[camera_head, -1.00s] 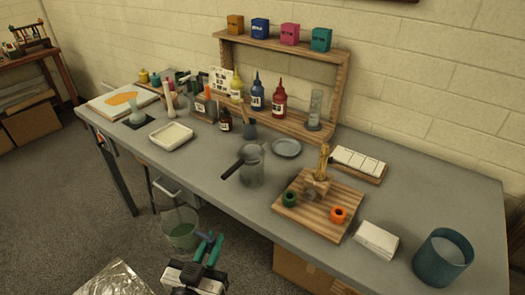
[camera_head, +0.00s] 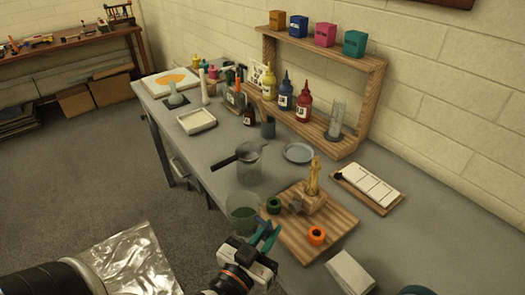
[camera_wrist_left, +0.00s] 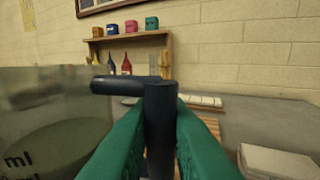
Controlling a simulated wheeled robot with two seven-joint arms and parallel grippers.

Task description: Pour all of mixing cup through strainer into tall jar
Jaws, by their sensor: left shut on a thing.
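The clear mixing cup (camera_head: 241,203) holds green liquid and looks upright, in front of the table's near edge in the head view. My left gripper (camera_head: 268,232) has green fingers shut on the cup's dark handle. The handle (camera_wrist_left: 160,125) stands between the fingers in the left wrist view, with the cup wall (camera_wrist_left: 50,130) and its "ml" marking at left. The clear tall jar (camera_head: 250,172) stands on the table just beyond the cup. The dark strainer (camera_head: 227,161) sits at its top, handle pointing left. My right gripper is not in view.
A wooden board (camera_head: 335,222) with green and orange rings lies right of the jar. A grey saucer (camera_head: 298,153) is behind it. A white tray (camera_head: 196,121) stands to the left. A wooden shelf (camera_head: 375,90) with bottles is at the back. A white block (camera_head: 349,272) is at front right.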

